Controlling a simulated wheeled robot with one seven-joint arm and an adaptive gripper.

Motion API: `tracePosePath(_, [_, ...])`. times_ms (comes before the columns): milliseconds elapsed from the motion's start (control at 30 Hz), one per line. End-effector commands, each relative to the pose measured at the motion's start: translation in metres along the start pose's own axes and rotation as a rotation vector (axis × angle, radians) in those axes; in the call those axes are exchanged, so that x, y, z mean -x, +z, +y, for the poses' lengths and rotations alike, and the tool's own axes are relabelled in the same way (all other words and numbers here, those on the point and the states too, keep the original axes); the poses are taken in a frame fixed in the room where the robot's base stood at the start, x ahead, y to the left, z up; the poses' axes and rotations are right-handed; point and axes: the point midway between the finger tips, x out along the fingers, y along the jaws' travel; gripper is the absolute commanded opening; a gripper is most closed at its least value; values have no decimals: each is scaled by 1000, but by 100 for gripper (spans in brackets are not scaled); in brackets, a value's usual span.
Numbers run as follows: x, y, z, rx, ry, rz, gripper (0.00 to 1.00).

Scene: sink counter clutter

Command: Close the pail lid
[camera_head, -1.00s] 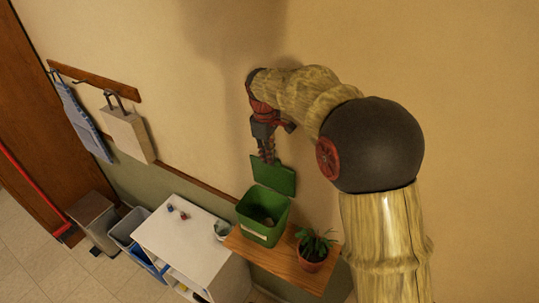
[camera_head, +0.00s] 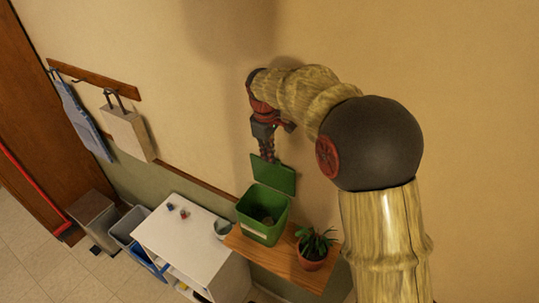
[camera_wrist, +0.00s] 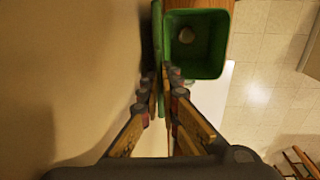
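The green pail (camera_head: 262,228) stands open on a wooden shelf. Its green lid (camera_head: 282,180) stands upright at the back of the pail, against the wall side. My gripper (camera_head: 270,157) points down at the lid's upper edge, left of its middle. In the wrist view, the lid shows nearly edge-on as a narrow green strip (camera_wrist: 157,25), and my gripper's fingertips (camera_wrist: 162,76) are close together on either side of it. The fingers partly hide the lid's edge. The open pail (camera_wrist: 215,65) lies to the right of the lid there, with a pale round thing inside.
A potted plant (camera_head: 314,247) stands on the wooden shelf (camera_head: 285,268) right of the pail. A white cabinet (camera_head: 180,238) with small items and a bowl (camera_head: 222,228) is to the left. The wall is close behind the lid. The space above the pail's opening is clear.

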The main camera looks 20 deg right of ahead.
Motion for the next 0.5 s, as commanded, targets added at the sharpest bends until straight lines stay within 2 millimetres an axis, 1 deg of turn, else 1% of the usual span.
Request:
tracePosePath(333, [0,0,0,0,1,1,0])
tracePosePath(500, [0,0,-4,2,18,1,0])
